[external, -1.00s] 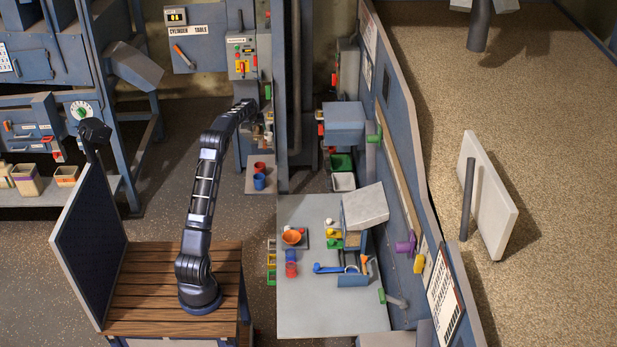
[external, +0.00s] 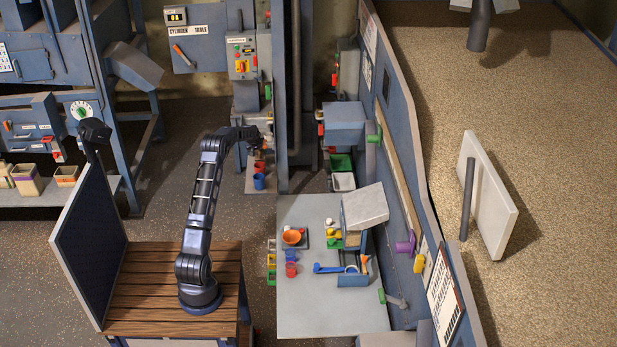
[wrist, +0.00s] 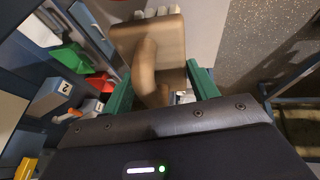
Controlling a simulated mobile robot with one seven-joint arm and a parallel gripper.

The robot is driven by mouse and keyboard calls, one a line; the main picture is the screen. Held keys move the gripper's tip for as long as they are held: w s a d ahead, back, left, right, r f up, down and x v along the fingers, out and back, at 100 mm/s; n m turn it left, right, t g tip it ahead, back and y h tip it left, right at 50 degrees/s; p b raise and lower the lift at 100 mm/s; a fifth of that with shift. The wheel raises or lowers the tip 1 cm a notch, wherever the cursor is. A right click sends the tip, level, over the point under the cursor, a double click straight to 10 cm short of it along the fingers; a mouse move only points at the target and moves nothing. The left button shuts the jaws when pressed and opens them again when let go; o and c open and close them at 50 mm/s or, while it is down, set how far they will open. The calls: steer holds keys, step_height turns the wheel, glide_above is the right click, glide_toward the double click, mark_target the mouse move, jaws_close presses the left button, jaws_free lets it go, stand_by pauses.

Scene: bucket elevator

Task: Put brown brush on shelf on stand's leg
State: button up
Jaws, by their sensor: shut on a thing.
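In the wrist view my gripper (wrist: 160,88), with its green fingers, is shut on the brown brush (wrist: 148,50). The brush's handle lies between the fingers, its wide brown block faces away, and pale bristles show at the far edge. In the external view my gripper (external: 264,143) is beside the stand's leg, above a small grey shelf (external: 251,183). The brush is too small and covered there to make out clearly.
A control box (external: 242,62) is on the stand above my gripper. A thick post (external: 294,100) rises right of the shelf. Green (external: 341,162) and white bins stand farther right. A grey table (external: 310,315) with small items is in front.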

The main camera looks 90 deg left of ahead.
steer(key=shift+f, duration=1.9)
steer(key=shift+f, duration=0.15)
steer(key=o, duration=1.1)
steer(key=v, duration=1.2)
